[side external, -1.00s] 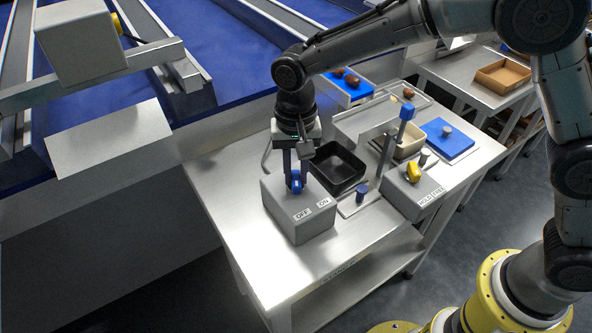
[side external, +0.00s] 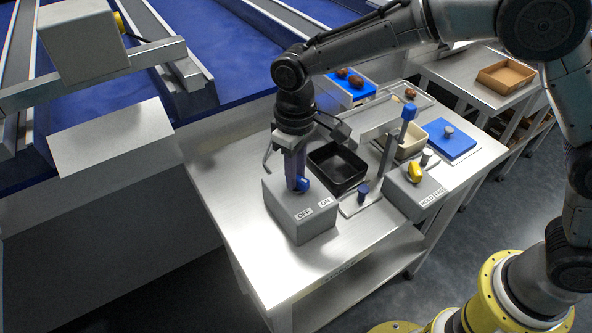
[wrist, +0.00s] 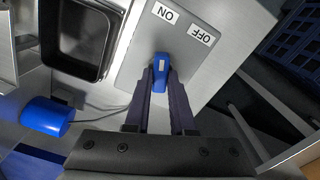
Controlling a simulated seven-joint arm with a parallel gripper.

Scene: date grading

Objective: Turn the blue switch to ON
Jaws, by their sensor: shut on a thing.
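The blue switch (side external: 304,184) is a knob on top of a grey box (side external: 290,215) with OFF and ON labels along its front edge. My gripper (wrist: 161,80) is shut on the blue switch, one finger on each side of it. In the wrist view the blue switch (wrist: 161,66) has a pale mark near its end and points roughly at the ON label (wrist: 165,13). The OFF label (wrist: 202,34) lies off to its right there. In the side view my fingers hide part of the knob.
A black tray (side external: 337,186) stands close behind the box. To its right are a blue-topped post (side external: 362,190) and a second grey box with a yellow knob (side external: 415,172) and its own labels. Bare steel tabletop (side external: 345,250) lies in front.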

